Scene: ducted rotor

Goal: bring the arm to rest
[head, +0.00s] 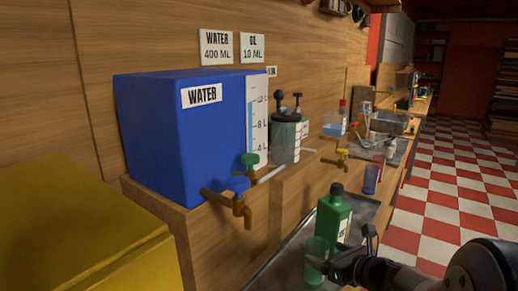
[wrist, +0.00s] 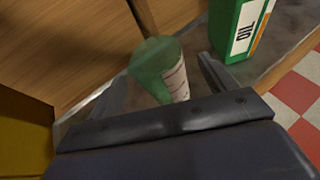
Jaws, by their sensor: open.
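My arm comes in from the lower right in the head view. My gripper (head: 330,265) is low over the grey metal tray, close to a translucent green cup (head: 316,260). In the wrist view the fingers of my gripper (wrist: 162,85) are spread, one to each side of the green cup (wrist: 160,68). The cup stands between or just beyond the fingertips, and I see a gap on the right side. Contact on the left is unclear. The cup has a pale marked scale on its side.
A green oil bottle (head: 333,215) stands right behind the cup and also shows in the wrist view (wrist: 238,28). A blue water tank (head: 160,140) with brass taps (head: 238,200) is at left, beside a yellow box (head: 80,235). The checkered floor (head: 450,190) at right is clear.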

